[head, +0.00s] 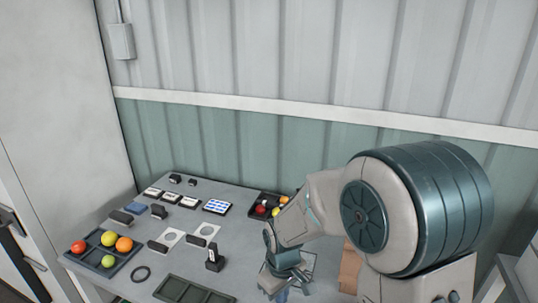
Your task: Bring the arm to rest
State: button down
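My arm reaches in from the right of the head view and bends down over the right part of the grey table (185,220). My gripper (280,293) points down low in the picture, near the table's right side. Its fingers are small and partly hidden by the wrist, so I cannot tell whether they are open or shut, or whether they hold anything.
A dark tray (88,258) with red, yellow, green and orange tomatoes stands at left. Another tray (254,214) with coloured pieces is partly behind my arm. An empty green tray (180,290) lies in front.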

jog(key=s+d+r+m+t, duration=0.3)
jog(key=s+d+r+m, duration=0.5)
jog(key=s+d+r, duration=0.4)
jog(key=v, duration=0.2)
jog(key=shift+r, duration=0.35)
